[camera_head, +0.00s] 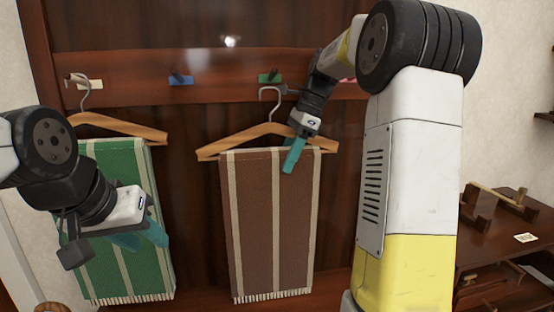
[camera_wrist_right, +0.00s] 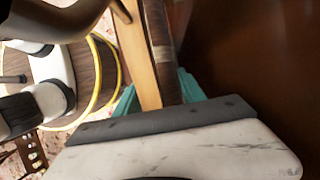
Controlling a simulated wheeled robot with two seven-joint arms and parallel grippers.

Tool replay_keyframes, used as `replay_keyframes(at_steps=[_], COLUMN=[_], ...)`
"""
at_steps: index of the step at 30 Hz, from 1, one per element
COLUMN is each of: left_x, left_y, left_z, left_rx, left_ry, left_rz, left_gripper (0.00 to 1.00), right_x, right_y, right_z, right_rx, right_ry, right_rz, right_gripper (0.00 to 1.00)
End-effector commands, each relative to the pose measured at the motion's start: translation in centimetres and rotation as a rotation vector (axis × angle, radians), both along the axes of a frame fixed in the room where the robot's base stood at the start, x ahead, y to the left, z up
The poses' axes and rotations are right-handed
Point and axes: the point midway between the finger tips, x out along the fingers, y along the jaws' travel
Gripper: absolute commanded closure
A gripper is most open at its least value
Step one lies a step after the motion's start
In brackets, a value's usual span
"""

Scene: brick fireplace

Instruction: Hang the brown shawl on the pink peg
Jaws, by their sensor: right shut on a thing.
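The brown shawl (camera_head: 254,220) with cream stripes and a fringe hangs folded over a wooden hanger (camera_head: 235,139). My right gripper (camera_head: 294,155) is shut on the hanger's right arm; in the right wrist view the hanger bar (camera_wrist_right: 139,60) and dark cloth (camera_wrist_right: 160,50) lie between its teal fingers. The hanger's metal hook (camera_head: 270,89) shows just below the green peg (camera_head: 270,77); I cannot tell its depth from the board.
The green shawl (camera_head: 115,180) hangs on another hanger (camera_head: 125,126) from the cream peg (camera_head: 90,84) at left. The blue peg (camera_head: 180,79) is empty. A dark wooden table (camera_head: 510,240) with wooden items and a small card (camera_head: 525,237) stands at right.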

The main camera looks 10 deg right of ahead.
Motion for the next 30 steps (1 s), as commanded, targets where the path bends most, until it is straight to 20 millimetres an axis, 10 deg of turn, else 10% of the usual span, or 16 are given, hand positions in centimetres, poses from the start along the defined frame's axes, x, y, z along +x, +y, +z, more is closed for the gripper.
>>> replay_keyframes(at_steps=[14,15,17,30], left_x=[0.00,0.00,0.00,0.00], left_y=[0.00,0.00,0.00,0.00], left_z=[0.00,0.00,0.00,0.00], left_rx=[0.000,0.000,0.000,0.000], left_ry=[0.000,0.000,0.000,0.000], left_rz=[0.000,0.000,0.000,0.000], left_gripper=[0.64,0.64,0.64,0.64], right_x=[-0.01,-0.02,-0.02,0.05], right_y=[0.03,0.01,0.00,-0.15], right_z=[-0.52,-0.58,-0.57,0.12], right_rx=[0.001,0.000,0.000,0.000], right_ry=[-0.001,0.000,0.000,-0.002], right_rz=[0.000,-0.001,0.000,-0.001], right_gripper=[1.00,0.47,0.35,0.31])
